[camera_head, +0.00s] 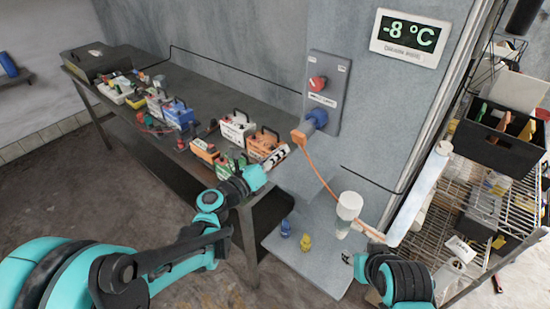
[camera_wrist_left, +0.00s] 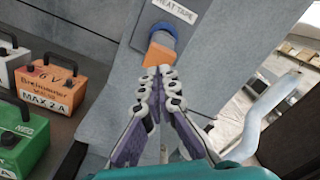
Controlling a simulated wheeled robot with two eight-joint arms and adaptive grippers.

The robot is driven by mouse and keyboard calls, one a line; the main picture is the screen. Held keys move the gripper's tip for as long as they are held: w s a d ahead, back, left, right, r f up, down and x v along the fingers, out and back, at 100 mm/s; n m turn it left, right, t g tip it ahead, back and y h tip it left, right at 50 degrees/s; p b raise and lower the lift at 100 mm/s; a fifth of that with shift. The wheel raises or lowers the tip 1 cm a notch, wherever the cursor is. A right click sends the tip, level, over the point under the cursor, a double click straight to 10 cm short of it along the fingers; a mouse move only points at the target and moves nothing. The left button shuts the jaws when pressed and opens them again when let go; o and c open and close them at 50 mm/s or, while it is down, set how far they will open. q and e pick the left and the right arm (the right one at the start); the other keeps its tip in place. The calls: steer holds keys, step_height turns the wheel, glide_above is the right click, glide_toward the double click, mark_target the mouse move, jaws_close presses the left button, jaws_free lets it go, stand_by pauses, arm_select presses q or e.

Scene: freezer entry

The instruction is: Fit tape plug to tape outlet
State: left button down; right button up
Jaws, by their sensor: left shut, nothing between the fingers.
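The blue tape outlet (camera_head: 319,116) is on a grey wall panel under a red switch. The orange plug (camera_head: 299,136) meets the outlet's lower front, and an orange cable (camera_head: 318,172) hangs from it. In the left wrist view the plug (camera_wrist_left: 160,50) lies against the blue outlet (camera_wrist_left: 160,32), below the "HEAT TAPE" label; I cannot tell how deep it sits. My left gripper (camera_head: 277,157) is shut and empty, its fingertips (camera_wrist_left: 157,75) just short of the plug. Part of my right arm shows at the lower right of the head view; its gripper does not show.
A dark bench (camera_head: 190,80) with several labelled battery boxes runs along the wall, left of the outlet. A wire shelf (camera_head: 480,185) with a black bin (camera_head: 498,135) stands right.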

mark_target(297, 138)
arm_select(q)
steer(key=shift+x, duration=2.35)
steer(key=shift+w+d+r, duration=0.1)
steer(key=shift+w+d, duration=0.1)
steer(key=shift+w, duration=0.15)
steer(key=shift+s+a, duration=0.25)
steer(key=shift+s, duration=0.15)
steer(key=v, duration=1.3)
steer(key=shift+s, duration=0.2)
steer(key=shift+a, duration=0.1)
